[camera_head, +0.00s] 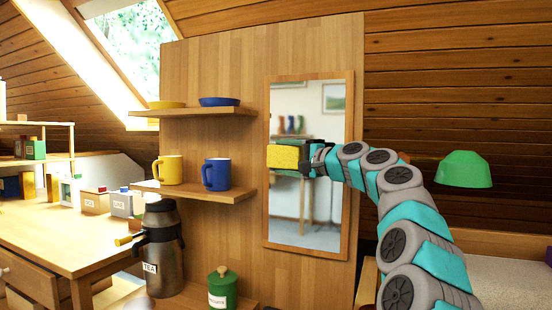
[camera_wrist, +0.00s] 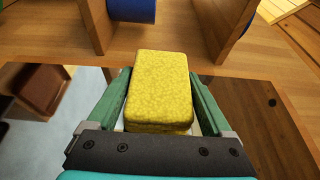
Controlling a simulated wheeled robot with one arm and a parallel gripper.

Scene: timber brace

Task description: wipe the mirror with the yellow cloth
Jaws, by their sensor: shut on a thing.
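The mirror (camera_head: 325,215) hangs upright in a wooden frame on the wooden panel. The yellow cloth (camera_head: 284,157) is a thick folded pad in front of the mirror's left side, overlapping the left frame edge in the head view. My gripper (camera_head: 303,158) is shut on the cloth; the arm comes in from the right. In the wrist view the cloth (camera_wrist: 160,85) sits between the two green fingers, and the mirror's glass (camera_wrist: 85,84) shows beneath it at the left. I cannot tell whether the cloth touches the glass.
Left of the mirror, a shelf (camera_head: 192,191) holds a yellow mug (camera_head: 168,170) and a blue mug (camera_head: 216,174). The upper shelf (camera_head: 205,112) holds two dishes. A TEA flask (camera_head: 160,250) and green canister (camera_head: 222,289) stand below. A green lamp (camera_head: 464,169) is at the right.

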